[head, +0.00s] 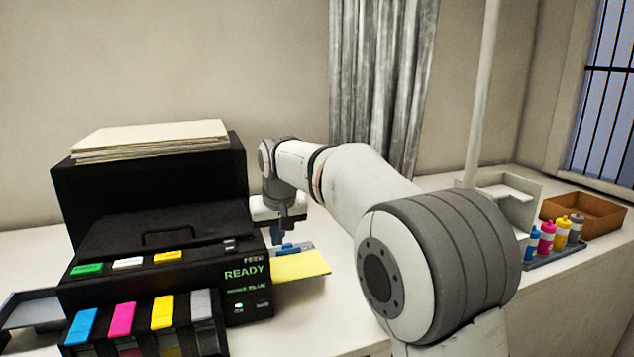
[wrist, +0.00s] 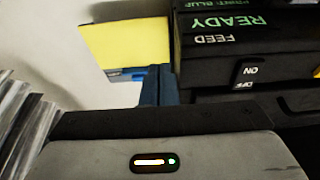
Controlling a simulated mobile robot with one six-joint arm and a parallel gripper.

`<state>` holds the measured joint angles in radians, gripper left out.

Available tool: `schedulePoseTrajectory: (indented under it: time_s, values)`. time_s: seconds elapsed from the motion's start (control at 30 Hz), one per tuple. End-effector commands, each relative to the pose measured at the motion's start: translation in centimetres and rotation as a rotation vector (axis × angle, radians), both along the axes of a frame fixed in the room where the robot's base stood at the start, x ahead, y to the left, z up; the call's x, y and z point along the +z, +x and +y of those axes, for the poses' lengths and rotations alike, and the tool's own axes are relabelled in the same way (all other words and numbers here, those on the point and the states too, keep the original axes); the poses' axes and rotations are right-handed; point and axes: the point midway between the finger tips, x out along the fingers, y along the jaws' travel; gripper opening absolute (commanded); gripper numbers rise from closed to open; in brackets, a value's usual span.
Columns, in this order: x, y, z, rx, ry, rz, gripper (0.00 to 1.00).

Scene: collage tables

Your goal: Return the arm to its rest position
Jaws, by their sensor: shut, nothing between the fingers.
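My gripper (head: 287,243) hangs from my white and grey arm, which reaches left across the table to the right side of a black printer (head: 160,235). Its dark blue fingers are shut with nothing between them. They also show at the centre of the wrist view (wrist: 158,86), beside the printer's panel (wrist: 225,35), which appears upside down there. The panel reads READY in green. A switch marked ON and OFF (wrist: 245,73) is close to the fingers in that view. A yellow sheet (head: 300,265) sticks out at the printer's right side, near the gripper; it also shows in the wrist view (wrist: 125,50).
Cream sheets (head: 150,138) lie on the printer. Coloured cartridges (head: 122,318) line its front. At right stand several ink bottles (head: 547,237) on a grey tray, a brown open box (head: 585,212) and a pale stand (head: 510,200). A grey curtain (head: 380,80) hangs behind my arm.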

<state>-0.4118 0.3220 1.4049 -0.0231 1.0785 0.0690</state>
Motion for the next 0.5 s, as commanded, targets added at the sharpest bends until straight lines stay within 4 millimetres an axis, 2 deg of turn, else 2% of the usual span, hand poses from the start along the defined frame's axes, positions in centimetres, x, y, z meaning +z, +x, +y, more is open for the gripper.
schedulePoseTrajectory:
  time_s: [0.03,0.27,0.5]
  values:
    - [0.3,-0.5,-1.0,-0.011,0.000,-0.001,0.00]
    - [0.6,-3.0,-4.7,-0.049,-0.002,0.006,0.00]
    - [0.4,-7.2,-9.7,-0.104,-0.005,0.014,0.00]
